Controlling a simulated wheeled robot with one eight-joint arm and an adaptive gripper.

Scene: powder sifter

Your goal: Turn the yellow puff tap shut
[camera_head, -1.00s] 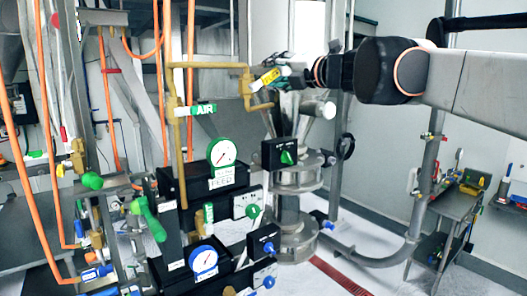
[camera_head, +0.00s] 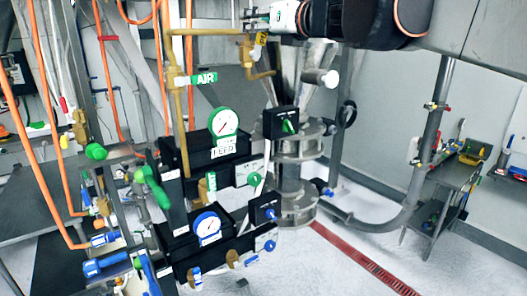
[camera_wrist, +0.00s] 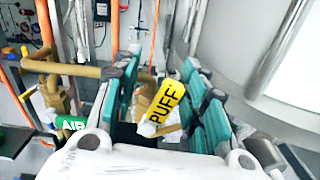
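The yellow puff tap handle (camera_wrist: 167,102), lettered PUFF, sits tilted between the fingers of my gripper (camera_wrist: 163,95) in the wrist view. The fingers stand apart on either side, with a clear gap to the left finger. The handle's right edge is close to the right finger; I cannot tell whether they touch. In the head view my gripper (camera_head: 262,17) is just above the yellow handle (camera_head: 262,39), which shows only as a small patch by the brass pipe.
A brass pipe (camera_head: 188,50) with a green AIR label (camera_head: 204,78) stands left of the tap; the label also shows in the wrist view (camera_wrist: 72,124). Black gauge boxes (camera_head: 205,155) lie below. A steel vessel wall (camera_wrist: 235,35) is close on the right.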

